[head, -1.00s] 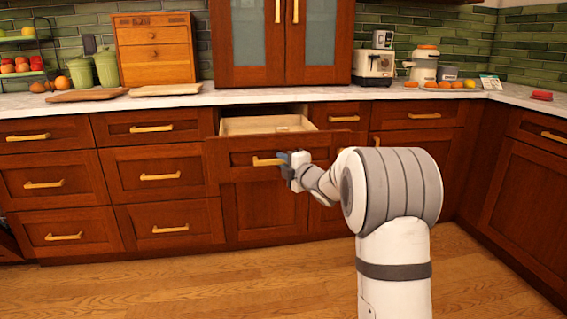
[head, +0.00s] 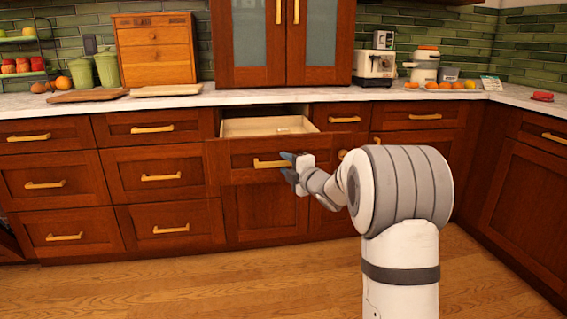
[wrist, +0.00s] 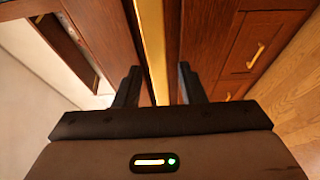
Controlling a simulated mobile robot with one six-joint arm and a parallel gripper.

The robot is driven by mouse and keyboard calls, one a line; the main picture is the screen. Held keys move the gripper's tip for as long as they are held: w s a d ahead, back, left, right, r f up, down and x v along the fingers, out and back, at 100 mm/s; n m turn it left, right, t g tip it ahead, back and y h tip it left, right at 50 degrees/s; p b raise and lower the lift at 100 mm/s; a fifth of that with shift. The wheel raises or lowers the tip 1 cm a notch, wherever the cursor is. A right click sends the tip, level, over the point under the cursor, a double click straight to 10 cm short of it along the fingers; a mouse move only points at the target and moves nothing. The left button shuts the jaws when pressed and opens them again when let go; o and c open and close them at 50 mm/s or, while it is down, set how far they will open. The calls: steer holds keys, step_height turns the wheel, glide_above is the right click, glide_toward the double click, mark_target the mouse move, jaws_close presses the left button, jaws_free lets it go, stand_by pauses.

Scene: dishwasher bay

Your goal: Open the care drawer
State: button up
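One top-row drawer (head: 226,156) below the counter is pulled out, and its pale interior (head: 262,126) shows in the head view. No label is visible on it. Its brass bar handle (head: 268,163) also shows in the wrist view (wrist: 152,45), running up the middle. My gripper (head: 286,166) is at the right end of this handle in the head view. In the wrist view my gripper (wrist: 158,88) has its two dark fingers apart, one on each side of the handle, with gaps between. The inside of the drawer is mostly empty as far as it shows.
Shut drawers (head: 152,128) flank the open one, and a cabinet front lies below it. The counter (head: 215,97) above holds cutting boards (head: 88,95), green canisters (head: 107,69) and a coffee machine (head: 374,66). The wooden floor (head: 200,283) in front is clear.

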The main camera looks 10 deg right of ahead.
steer(key=p+v, duration=0.1)
steer(key=v, duration=0.5)
steer(key=shift+r, duration=0.1)
steer(key=s+d+r+m+g+h+p, duration=0.2)
steer(key=s+r+m+g+h+p, duration=0.35)
steer(key=s+r+m+p, duration=0.75)
steer(key=s+a+r+m+g+p, duration=0.2)
steer(key=s+r+m+p, duration=0.1)
steer(key=s+p, duration=0.4)
steer(key=s+a+r+m+g+h+p, duration=0.1)
steer(key=s+a+r+m+g+p, duration=0.1)
steer(key=s+p, duration=0.5)
steer(key=s+a+r+m+g+p, duration=0.2)
steer(key=s+r+m+g+p, duration=0.2)
steer(key=s, duration=0.9)
steer(key=r+p, duration=0.1)
steer(key=p, duration=0.2)
